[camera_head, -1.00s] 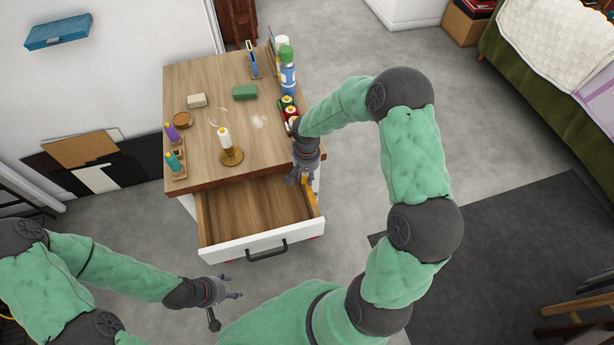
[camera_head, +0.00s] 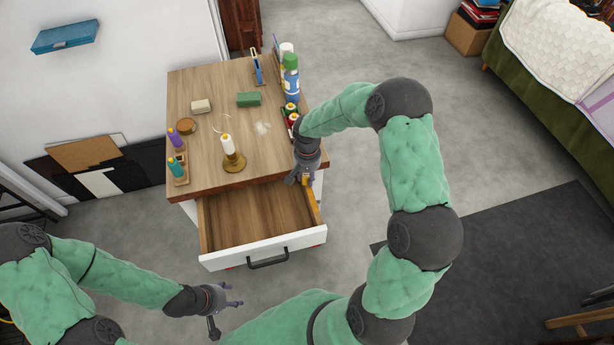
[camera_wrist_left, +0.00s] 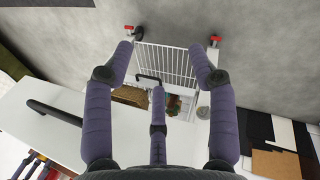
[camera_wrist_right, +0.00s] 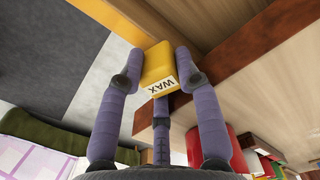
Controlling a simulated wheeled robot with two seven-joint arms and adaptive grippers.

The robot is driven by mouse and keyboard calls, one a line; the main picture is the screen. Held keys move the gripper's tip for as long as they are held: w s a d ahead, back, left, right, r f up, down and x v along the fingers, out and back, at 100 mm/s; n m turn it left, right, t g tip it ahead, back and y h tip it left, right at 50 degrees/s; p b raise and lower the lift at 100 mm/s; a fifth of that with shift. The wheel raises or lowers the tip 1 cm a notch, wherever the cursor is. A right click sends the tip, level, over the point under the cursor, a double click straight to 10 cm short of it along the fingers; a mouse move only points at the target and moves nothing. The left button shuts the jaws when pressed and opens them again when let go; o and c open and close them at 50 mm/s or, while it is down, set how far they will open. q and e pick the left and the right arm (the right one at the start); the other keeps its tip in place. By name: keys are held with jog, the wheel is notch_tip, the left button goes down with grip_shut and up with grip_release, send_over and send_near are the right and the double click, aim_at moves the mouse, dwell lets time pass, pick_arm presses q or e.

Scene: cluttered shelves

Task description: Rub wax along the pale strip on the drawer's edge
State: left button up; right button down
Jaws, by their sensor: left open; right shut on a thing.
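The white-fronted drawer (camera_head: 255,252) is pulled out of the wooden-topped cabinet. Its right side edge (camera_head: 316,209) shows a yellowish strip, also visible in the right wrist view (camera_wrist_right: 108,16). My right gripper (camera_head: 303,181) is shut on a yellow block of wax (camera_wrist_right: 158,64) with a white WAX label. It holds the block at the cabinet end of that edge. The block overlaps the strip in the right wrist view; whether they touch I cannot tell. My left gripper (camera_head: 236,295) is open and empty, in front of and below the drawer.
The cabinet top (camera_head: 200,120) carries a candle on a brass holder (camera_head: 229,152), a green block (camera_head: 248,99), a pale block (camera_head: 201,106) and several bottles at right. The drawer's inside is empty. A dark mat (camera_head: 500,270) lies on the floor to the right.

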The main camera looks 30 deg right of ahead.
aim_at(310, 192)
jog(key=shift+s+a+f+b, duration=0.15)
jog(key=shift+s+a+b, duration=0.1)
jog(key=shift+s, duration=0.65)
jog(key=shift+s+a+f+b, duration=0.1)
jog(key=shift+s+a, duration=0.1)
jog(key=shift+s, duration=0.65)
notch_tip(310, 192, up, 7)
jog(key=p, duration=0.4)
jog(key=shift+w, duration=0.1)
